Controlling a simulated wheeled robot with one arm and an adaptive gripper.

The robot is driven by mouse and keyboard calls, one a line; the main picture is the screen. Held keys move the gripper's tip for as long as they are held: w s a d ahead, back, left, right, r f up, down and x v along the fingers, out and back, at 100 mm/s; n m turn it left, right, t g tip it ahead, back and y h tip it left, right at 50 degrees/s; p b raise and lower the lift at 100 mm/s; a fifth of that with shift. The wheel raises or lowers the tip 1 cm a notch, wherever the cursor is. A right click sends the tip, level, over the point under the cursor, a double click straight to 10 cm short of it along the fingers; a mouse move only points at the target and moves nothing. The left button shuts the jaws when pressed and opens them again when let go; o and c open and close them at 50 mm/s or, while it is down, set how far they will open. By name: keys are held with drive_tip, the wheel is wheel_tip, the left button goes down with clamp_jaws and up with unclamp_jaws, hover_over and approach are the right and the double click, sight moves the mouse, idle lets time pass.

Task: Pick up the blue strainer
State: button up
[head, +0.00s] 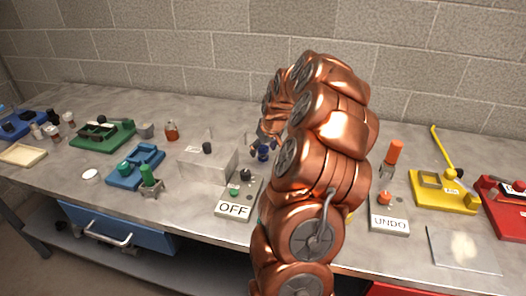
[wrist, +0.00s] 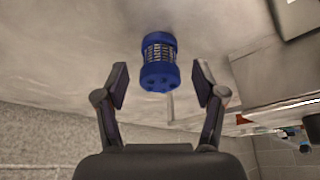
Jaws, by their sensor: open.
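The blue strainer (wrist: 159,62) shows in the wrist view, with blue ends and a pale mesh band around its middle. It stands on the grey metal table. My gripper (wrist: 161,88) is open, with one dark finger on each side of the strainer's near end and a gap between each finger and the strainer. In the head view a small dark blue part of the strainer (head: 263,152) shows just left of my copper-coloured arm. My arm hides most of the gripper there.
An OFF sign (head: 234,210) is in front. A brick wall (head: 200,40) rises behind.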

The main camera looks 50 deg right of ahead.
drive_tip(key=shift+w+f, duration=0.1)
drive_tip(key=shift+f, duration=0.2)
drive_tip(key=shift+c, duration=0.3)
drive_tip(key=c, duration=1.2)
drive_tip(key=shift+r, duration=0.15)
